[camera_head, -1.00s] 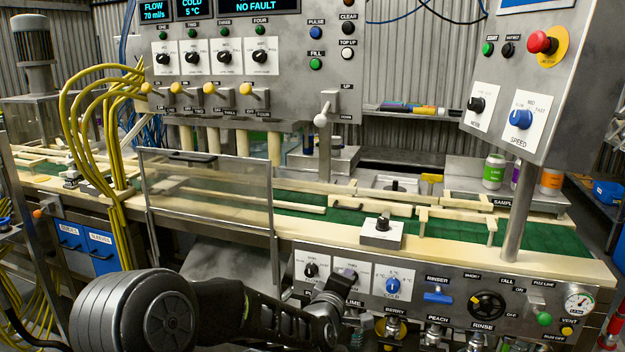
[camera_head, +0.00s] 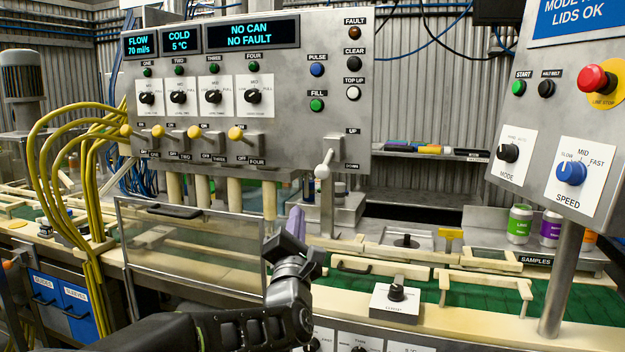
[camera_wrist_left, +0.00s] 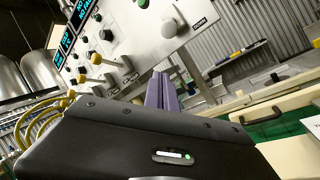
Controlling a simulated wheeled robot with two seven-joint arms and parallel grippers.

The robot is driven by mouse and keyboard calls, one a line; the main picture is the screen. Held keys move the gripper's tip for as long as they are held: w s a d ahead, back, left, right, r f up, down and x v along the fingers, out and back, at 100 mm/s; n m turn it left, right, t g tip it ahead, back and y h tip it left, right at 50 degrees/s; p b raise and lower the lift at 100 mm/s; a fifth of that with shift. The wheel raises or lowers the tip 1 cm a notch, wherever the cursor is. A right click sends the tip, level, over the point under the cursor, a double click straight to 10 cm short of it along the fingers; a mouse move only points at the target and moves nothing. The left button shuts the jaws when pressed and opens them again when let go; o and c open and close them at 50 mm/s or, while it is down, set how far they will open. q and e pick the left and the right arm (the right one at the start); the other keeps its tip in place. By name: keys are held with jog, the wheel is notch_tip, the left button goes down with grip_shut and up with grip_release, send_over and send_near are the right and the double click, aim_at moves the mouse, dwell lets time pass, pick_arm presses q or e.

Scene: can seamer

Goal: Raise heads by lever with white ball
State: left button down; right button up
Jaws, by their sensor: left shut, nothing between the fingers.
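The lever with the white ball (camera_head: 322,172) is on the lower right of the grey control panel, beside the UP and DOWN labels. Its ball hangs low, about level with the DOWN label. In the left wrist view, a pale ball (camera_wrist_left: 168,26) near the DOWN label appears to be the same lever. My left gripper (camera_head: 296,222) is below and left of the ball, apart from it, with its purple fingers pointing up, shut and empty. The fingers (camera_wrist_left: 160,90) also show in the left wrist view. Pale filling heads (camera_head: 236,198) hang under the panel. My right gripper is not in view.
Several yellow-ball levers (camera_head: 158,131) line the panel to the left. A clear guard (camera_head: 190,235) stands before the conveyor left of my gripper. A knob box (camera_head: 398,305) sits on the front rail. A second panel (camera_head: 560,110) stands at right.

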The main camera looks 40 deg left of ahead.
aim_at(327, 161)
pick_arm(q)
jog(key=p+x, duration=0.5)
jog(key=x, duration=0.5)
jog(key=d+r, duration=0.1)
jog(key=d+r+p, duration=0.1)
jog(key=d, duration=0.1)
jog(key=shift+s+d, duration=0.1)
jog(key=shift+d, duration=0.2)
jog(key=shift+r, duration=0.15)
jog(key=shift+s+r+g+p, duration=0.2)
jog(key=shift+r+g+p, duration=0.1)
jog(key=shift+p, duration=0.15)
